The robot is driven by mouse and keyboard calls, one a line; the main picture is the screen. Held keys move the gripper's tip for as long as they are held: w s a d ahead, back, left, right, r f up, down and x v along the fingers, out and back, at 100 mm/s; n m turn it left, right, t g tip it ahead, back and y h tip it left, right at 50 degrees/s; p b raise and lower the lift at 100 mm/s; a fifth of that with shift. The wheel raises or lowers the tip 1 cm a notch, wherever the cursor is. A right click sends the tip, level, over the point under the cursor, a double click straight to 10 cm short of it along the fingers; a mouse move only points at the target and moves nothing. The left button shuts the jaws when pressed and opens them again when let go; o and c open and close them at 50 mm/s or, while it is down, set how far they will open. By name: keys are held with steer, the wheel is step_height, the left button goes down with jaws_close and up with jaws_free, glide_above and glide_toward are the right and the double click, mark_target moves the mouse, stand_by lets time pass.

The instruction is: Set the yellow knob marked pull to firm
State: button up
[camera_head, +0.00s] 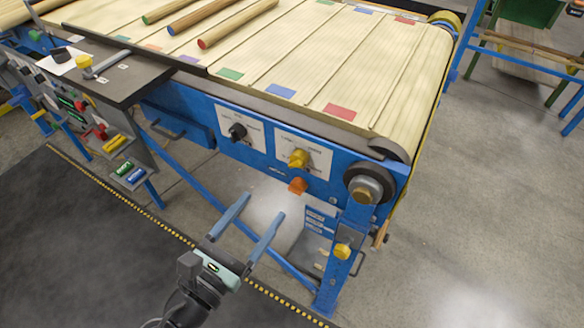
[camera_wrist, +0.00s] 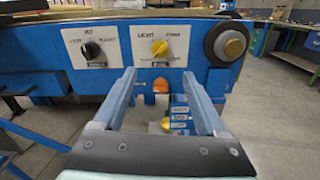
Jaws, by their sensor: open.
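The yellow knob (camera_head: 298,158) sits on a white plate on the blue front panel of the conveyor, near its right end. In the wrist view the knob (camera_wrist: 159,47) lies between the words LIGHT on the left and FIRM on the right; its exact pointing is too small to tell. The small label under it is not readable. My gripper (camera_head: 263,205) is open and empty, in front of and below the knob. In the wrist view its two fingers (camera_wrist: 158,75) point toward the panel, apart from the knob, which shows above and between the fingertips.
A black knob (camera_head: 237,131) on its own white plate is left of the yellow one. An orange rounded part (camera_head: 298,186) sits just below the yellow knob. A large roller end (camera_head: 370,189) is to the right. Turned wood rods (camera_head: 238,24) lie on the belt above.

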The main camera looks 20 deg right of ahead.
mark_target(294, 166)
steer(key=x, duration=1.2)
steer(key=shift+w+d+r, duration=0.1)
steer(key=shift+d, duration=0.05)
jaws_close()
